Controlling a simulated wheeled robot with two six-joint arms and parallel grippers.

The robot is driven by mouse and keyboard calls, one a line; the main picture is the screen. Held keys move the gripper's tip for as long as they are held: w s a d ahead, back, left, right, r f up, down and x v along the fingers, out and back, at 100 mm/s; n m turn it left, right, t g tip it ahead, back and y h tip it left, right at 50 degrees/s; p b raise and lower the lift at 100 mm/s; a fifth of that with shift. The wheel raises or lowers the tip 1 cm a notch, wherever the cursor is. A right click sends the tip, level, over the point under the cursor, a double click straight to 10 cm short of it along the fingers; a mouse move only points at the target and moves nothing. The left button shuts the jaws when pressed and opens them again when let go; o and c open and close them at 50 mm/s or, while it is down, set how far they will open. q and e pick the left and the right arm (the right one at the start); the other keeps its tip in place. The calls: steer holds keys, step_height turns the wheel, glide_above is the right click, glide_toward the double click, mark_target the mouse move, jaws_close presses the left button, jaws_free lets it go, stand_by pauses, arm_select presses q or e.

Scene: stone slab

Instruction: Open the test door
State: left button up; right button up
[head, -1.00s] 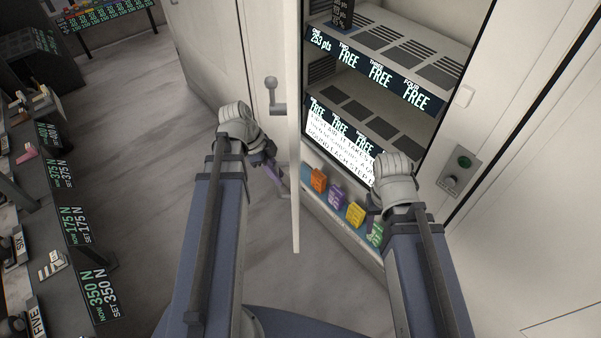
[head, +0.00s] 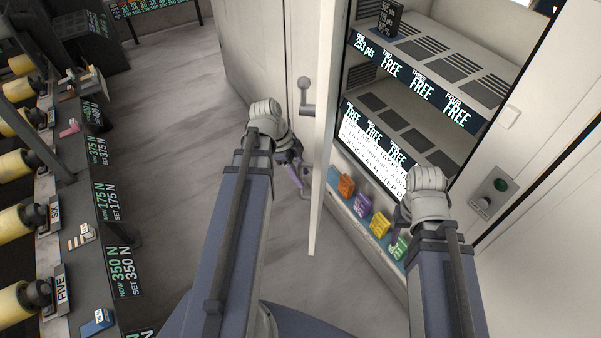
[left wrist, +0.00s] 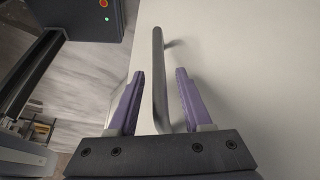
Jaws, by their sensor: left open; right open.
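A white door (head: 323,135) shows nearly edge-on in the head view, standing out from the lit cabinet, whose inside is visible. A grey lever-like handle (head: 306,95) sits on its left side. My left gripper (head: 300,178) is left of the door and below that handle, with purple fingers. In the left wrist view a grey bar handle (left wrist: 158,75) stands on a white surface, between the open fingers of my left gripper (left wrist: 160,85); I see no clear grip. My right gripper (head: 398,236), fingers mostly hidden by its wrist, is in front of the cabinet's lower ledge.
The cabinet has shelves with FREE labels (head: 393,65) and a ledge with orange (head: 346,186), purple (head: 362,203), yellow (head: 380,224) and green (head: 399,247) blocks. A control plate (head: 488,197) is at right. A bench with rollers and displays (head: 122,270) stands left. Floor between is clear.

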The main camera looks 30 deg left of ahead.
arm_select(q)
steer(key=shift+r, duration=0.1)
steer(key=p+v, duration=0.7)
steer(key=shift+r, duration=0.3)
steer(key=shift+a, duration=0.15)
